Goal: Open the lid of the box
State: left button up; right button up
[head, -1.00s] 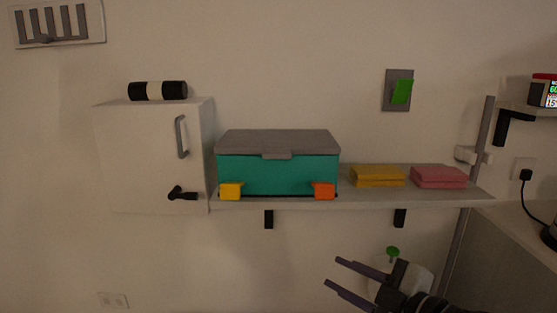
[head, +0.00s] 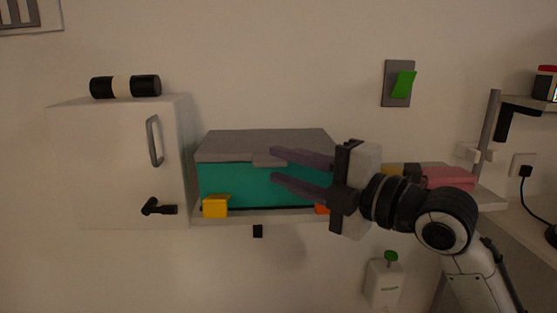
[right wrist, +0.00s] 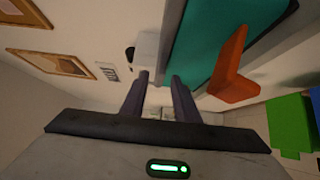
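The box has a teal body (head: 232,186) and a grey lid (head: 240,144) with a small front tab; it stands on the wall shelf and the lid is closed. My right gripper (head: 272,164) is in front of the box, its two fingers apart and pointing left, with nothing seen between them. The upper fingertip is near the lid's front tab; I cannot tell whether they touch. The right gripper (right wrist: 157,82) also shows open in the right wrist view, beside the teal box (right wrist: 222,35). My left gripper is not in view.
A yellow block (head: 215,206) and an orange block (right wrist: 231,68) are at the box's front corners. A white cabinet (head: 110,170) stands left of the box. Pink (head: 449,177) and yellow items lie to the right, partly behind my arm. A green switch (head: 403,85) is on the wall.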

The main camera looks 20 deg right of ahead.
jog(key=shift+x, duration=0.95)
grip_shut()
